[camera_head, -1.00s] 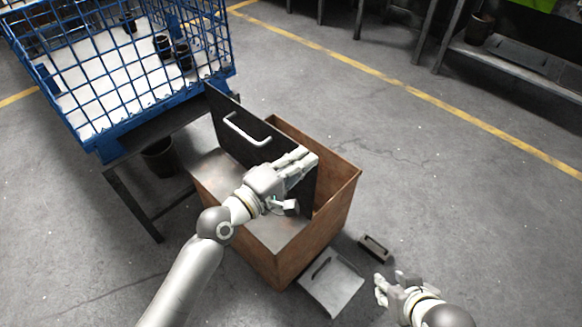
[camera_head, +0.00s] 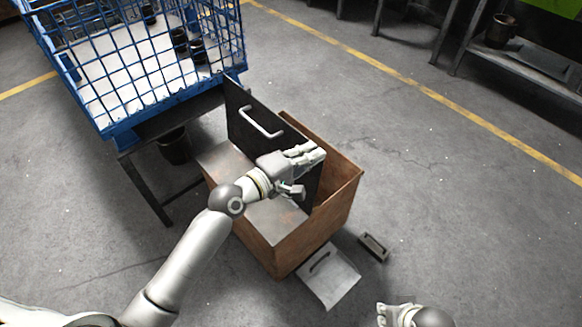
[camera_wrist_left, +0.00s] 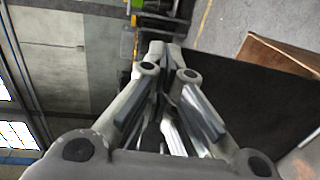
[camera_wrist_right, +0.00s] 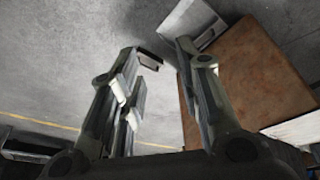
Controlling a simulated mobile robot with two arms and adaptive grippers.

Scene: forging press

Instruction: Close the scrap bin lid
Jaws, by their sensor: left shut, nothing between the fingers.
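The scrap bin (camera_head: 335,212) is a rusty brown box on the floor, with a grey plate over its near left part. Its dark lid (camera_head: 240,130) stands raised, nearly upright, with a pale bar handle (camera_head: 262,123) on the face towards me. My left gripper (camera_head: 318,152) is shut and empty at the lid's right end, in front of that face; whether it touches is unclear. In the left wrist view the dark lid (camera_wrist_left: 262,105) lies right beside the closed fingers (camera_wrist_left: 160,50). My right gripper (camera_wrist_right: 158,52) is open and empty, low at the front right.
A blue wire cage (camera_head: 135,60) on a dark stand is close behind the bin at left. A grey plate with a slot (camera_head: 328,278) and a small dark block (camera_head: 373,247) lie on the floor in front of the bin. The floor to the right is clear.

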